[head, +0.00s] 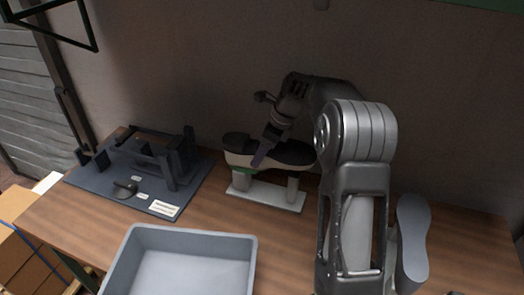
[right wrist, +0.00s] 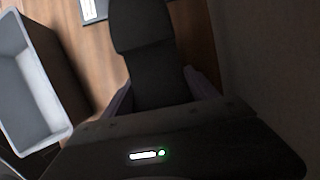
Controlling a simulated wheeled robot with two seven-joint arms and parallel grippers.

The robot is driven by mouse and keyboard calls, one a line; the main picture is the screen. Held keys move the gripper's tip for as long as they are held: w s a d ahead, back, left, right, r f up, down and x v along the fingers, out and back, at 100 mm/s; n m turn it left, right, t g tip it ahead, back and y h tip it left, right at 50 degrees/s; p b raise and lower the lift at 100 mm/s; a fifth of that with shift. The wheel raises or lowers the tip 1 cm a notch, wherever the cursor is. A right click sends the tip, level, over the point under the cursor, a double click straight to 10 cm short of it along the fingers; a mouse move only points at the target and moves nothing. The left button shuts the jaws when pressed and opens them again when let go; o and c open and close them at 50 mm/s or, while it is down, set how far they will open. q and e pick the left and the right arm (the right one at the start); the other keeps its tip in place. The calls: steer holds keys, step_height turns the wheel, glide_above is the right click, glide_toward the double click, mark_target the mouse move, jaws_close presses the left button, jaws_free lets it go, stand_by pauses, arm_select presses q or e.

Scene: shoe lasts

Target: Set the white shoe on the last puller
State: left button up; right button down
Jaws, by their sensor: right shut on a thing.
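The white shoe (head: 240,160) is sole up, with a dark sole and a cream-white side, at the white two-post stand (head: 265,195) mid-table. My right gripper (head: 262,152) reaches down from above and is shut on its middle. In the right wrist view the dark sole (right wrist: 142,30) runs between the fingers (right wrist: 160,95). I cannot tell whether the shoe still touches the stand's posts. The last puller (head: 160,158) appears to be the dark frame with uprights on a dark base plate at the left, apart from the shoe. My left gripper is not in view.
A grey open bin (head: 245,248) stands at the front, left of my right arm; its wall also shows in the right wrist view (right wrist: 50,60). A grey sole-shaped item (head: 412,240) is at the right, partly behind my arm. A wall closes off the back.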

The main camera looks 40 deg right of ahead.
steer(key=shift+s+a+f, duration=0.1)
steer(key=shift+s+f, duration=0.05)
steer(key=shift+f, duration=0.05)
steer(key=shift+r+p, duration=1.4)
steer(key=shift+r, duration=0.4)
steer(key=shift+w+r, duration=0.2)
steer(key=shift+r, duration=3.95)
steer(key=shift+y, duration=0.3)
steer(key=shift+m, duration=0.3)
